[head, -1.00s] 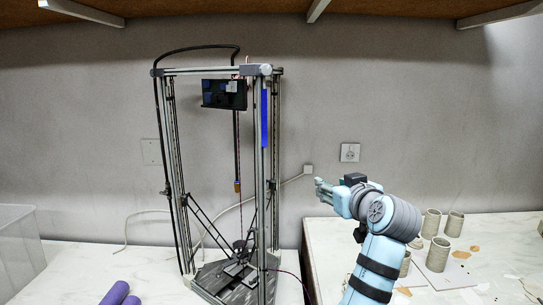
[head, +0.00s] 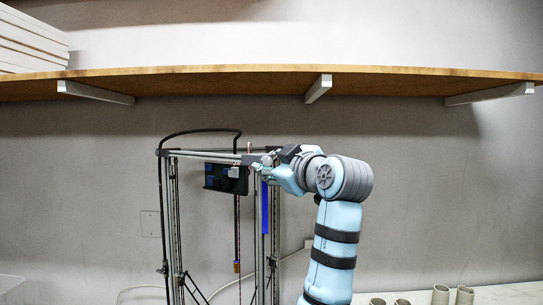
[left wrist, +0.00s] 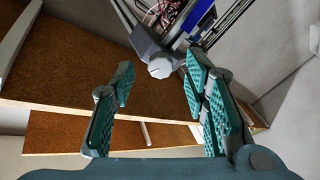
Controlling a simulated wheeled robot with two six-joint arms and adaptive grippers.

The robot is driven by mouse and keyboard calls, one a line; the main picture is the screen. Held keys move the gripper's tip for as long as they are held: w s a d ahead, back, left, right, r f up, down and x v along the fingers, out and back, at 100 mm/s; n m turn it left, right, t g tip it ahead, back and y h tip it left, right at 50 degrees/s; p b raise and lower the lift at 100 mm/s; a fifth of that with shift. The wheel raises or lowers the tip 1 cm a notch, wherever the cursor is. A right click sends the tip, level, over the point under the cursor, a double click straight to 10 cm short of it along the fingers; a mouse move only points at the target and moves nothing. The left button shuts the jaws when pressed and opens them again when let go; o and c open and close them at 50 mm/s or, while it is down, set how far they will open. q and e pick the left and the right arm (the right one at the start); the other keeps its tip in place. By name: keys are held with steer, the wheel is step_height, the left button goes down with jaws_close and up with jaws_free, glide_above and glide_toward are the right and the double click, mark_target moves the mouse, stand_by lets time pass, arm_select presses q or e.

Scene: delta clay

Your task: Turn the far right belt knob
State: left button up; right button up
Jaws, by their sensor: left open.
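The delta printer (head: 172,220) stands against the wall, a tall frame with metal posts. A pale grey faceted belt knob (left wrist: 159,68) shows on a grey corner bracket at its top in the left wrist view. My left gripper (left wrist: 160,66) is open, with teal ridged fingers on either side of the knob in the picture. I cannot tell whether the fingertips reach around it, and I see no contact. In the head view my left gripper (head: 266,168) is at the printer's top right corner and hides the knob there. My right gripper is not in view.
A wooden shelf (head: 230,83) with white brackets runs above the printer and arm. A black box (head: 226,178) hangs inside the frame beside the blue strip (head: 265,208). Several clay cups (head: 440,295) stand at the lower right. The wall right of my arm is clear.

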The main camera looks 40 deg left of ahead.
arm_select(q)
steer(key=shift+x, duration=0.9)
steer(key=c, duration=0.9)
steer(key=shift+d, duration=0.15)
jaws_close()
